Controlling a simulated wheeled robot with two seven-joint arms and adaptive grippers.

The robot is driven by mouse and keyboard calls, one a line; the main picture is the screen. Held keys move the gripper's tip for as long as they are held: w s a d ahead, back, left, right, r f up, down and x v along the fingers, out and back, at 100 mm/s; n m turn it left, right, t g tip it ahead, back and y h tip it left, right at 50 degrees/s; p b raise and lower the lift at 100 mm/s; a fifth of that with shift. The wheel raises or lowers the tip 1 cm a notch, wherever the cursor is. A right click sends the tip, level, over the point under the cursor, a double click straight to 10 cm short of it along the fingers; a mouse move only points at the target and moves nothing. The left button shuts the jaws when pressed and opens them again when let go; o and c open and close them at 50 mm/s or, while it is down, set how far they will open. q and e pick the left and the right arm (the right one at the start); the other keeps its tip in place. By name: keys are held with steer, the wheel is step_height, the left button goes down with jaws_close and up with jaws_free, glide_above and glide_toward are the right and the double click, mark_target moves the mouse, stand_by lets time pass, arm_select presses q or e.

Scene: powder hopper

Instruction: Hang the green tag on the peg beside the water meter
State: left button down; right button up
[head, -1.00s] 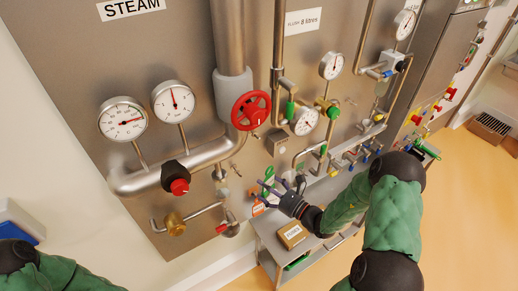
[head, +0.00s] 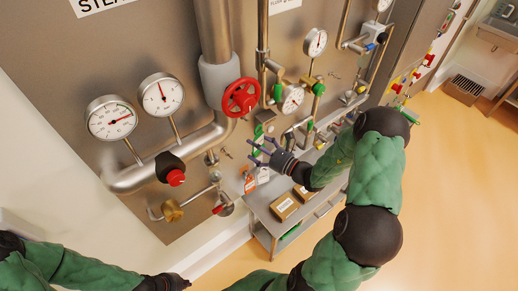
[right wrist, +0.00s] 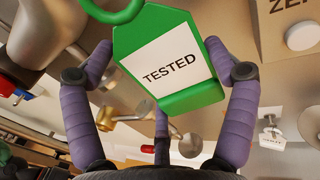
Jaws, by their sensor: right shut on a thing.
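The green tag (right wrist: 136,42) reads TESTED and has a green ring at its top. It fills the upper middle of the right wrist view, between the purple fingers of my right gripper (right wrist: 160,62), which is shut on it. In the head view my right gripper (head: 257,149) is close to the steel panel, below the red handwheel, with the green tag (head: 259,133) small at its fingertips. A round dial that looks like the water meter (head: 292,99) is up and right of the gripper. I cannot make out the peg. My left gripper (head: 176,283) is low at the bottom edge, its fingers unclear.
The red handwheel (head: 239,97) and steam gauges (head: 111,118) stick out from the panel at left. An orange tag (head: 250,184) and a white tag (head: 263,175) hang below my right gripper. A grey cart (head: 272,229) with cardboard boxes (head: 285,206) stands below.

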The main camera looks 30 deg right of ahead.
steer(key=w+f+b, duration=0.1)
steer(key=w+b, duration=0.1)
steer(key=w, duration=0.5)
steer(key=shift+w+a+f, duration=0.2)
steer(key=shift+w+a, duration=0.05)
steer(key=shift+a, duration=0.05)
stand_by(0.7)
stand_by(0.6)
steer(key=o, duration=0.9)
steer(key=v, duration=1.2)
steer(key=shift+a, duration=0.1)
